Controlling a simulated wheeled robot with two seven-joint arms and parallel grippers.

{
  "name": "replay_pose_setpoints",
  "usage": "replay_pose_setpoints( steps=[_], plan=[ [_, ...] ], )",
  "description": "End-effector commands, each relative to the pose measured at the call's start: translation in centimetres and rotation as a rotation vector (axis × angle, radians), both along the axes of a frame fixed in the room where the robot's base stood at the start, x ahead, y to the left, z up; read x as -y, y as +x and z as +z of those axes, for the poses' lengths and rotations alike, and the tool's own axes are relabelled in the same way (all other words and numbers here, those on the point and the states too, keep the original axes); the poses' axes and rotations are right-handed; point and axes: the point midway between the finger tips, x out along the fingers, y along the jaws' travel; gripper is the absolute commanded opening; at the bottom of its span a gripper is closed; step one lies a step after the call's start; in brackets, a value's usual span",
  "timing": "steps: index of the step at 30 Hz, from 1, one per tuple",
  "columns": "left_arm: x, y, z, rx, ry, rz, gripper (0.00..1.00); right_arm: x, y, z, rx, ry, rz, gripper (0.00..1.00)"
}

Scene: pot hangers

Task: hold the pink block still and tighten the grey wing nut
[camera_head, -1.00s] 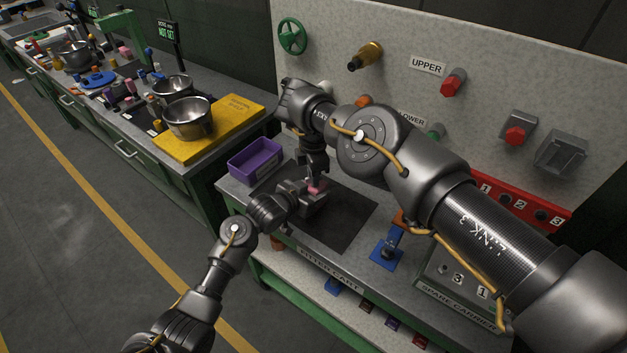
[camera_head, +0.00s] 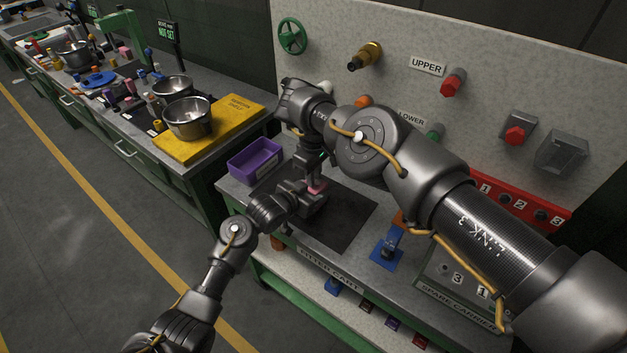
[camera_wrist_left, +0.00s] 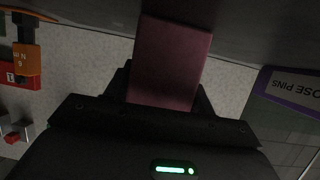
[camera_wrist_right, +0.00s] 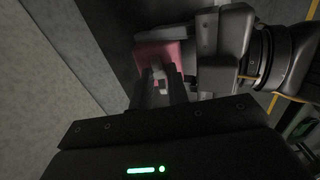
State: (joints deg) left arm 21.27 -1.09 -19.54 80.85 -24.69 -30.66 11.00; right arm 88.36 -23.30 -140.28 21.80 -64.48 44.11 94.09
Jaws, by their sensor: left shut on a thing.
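The pink block (camera_head: 319,187) sits above the dark mat in the head view. My left gripper (camera_head: 308,190) is shut on it. The block fills the space between the left fingers in the left wrist view (camera_wrist_left: 170,62). My right gripper (camera_head: 313,178) points down from above at the block. In the right wrist view its fingers (camera_wrist_right: 165,88) are close together over the pink block (camera_wrist_right: 178,52). A small grey piece, apparently the wing nut (camera_wrist_right: 158,70), shows at the fingertips. Whether the fingers grip it I cannot tell.
A purple bin (camera_head: 255,161) stands left of the dark mat (camera_head: 345,222). A blue fixture (camera_head: 387,250) stands to its right. The upright panel (camera_head: 400,30) with valves rises behind. A yellow board with metal bowls (camera_head: 188,118) is on the bench at left.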

Motion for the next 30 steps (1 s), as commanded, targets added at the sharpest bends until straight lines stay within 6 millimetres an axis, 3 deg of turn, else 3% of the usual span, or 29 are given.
replay_pose_setpoints(
  steps=[1, 5, 17, 30],
  plan=[
    [-0.4, 0.2, -0.1, -0.004, 0.002, 0.010, 0.13, 0.0, -0.2, 0.0, -0.006, -0.001, -0.001, 0.22],
    [-0.3, 0.1, -0.1, -0.003, 0.002, 0.008, 0.13, 0.0, -0.1, 0.0, -0.004, -0.001, 0.001, 0.38],
    [-0.1, 0.0, -0.1, -0.002, 0.002, 0.001, 0.13, 0.0, 0.0, 0.1, -0.002, 0.000, 0.002, 0.38],
    [0.0, -0.1, -0.1, -0.003, 0.002, -0.001, 0.13, 0.0, -0.1, 3.0, -0.001, 0.001, 0.003, 0.38]
  ],
)
